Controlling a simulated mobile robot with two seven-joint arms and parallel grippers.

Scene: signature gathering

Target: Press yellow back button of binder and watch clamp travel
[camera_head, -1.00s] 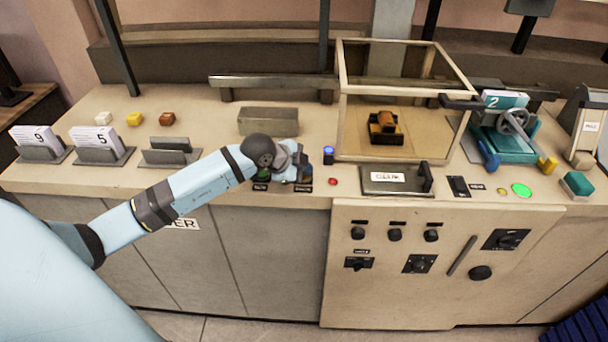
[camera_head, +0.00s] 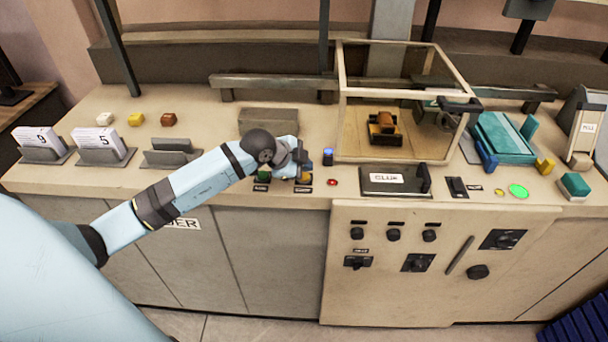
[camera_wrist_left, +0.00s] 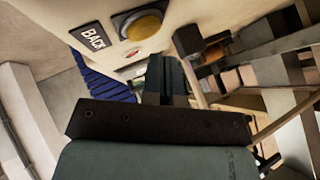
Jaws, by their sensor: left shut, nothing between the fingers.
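The yellow back button (camera_head: 305,178) is on the counter's front edge, beside a green button (camera_head: 263,177). The wrist view shows the yellow button (camera_wrist_left: 143,25) with a BACK label (camera_wrist_left: 92,38). My left gripper (camera_head: 302,156) is shut and empty, just above and behind the yellow button. In the wrist view its fingers (camera_wrist_left: 165,80) are apart from the button. The teal binder bed (camera_head: 505,137) stands at the right. The clamp carriage with a grey wheel (camera_head: 447,121) shows partly through the clear box. My right gripper is out of view.
The clear box (camera_head: 342,100) holds an orange and black item (camera_head: 384,128). A blue-topped post (camera_head: 328,156) and red button (camera_head: 332,182) stand close right of the gripper. A grey block (camera_head: 268,122) lies behind it. Card holders (camera_head: 105,157) stand at left.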

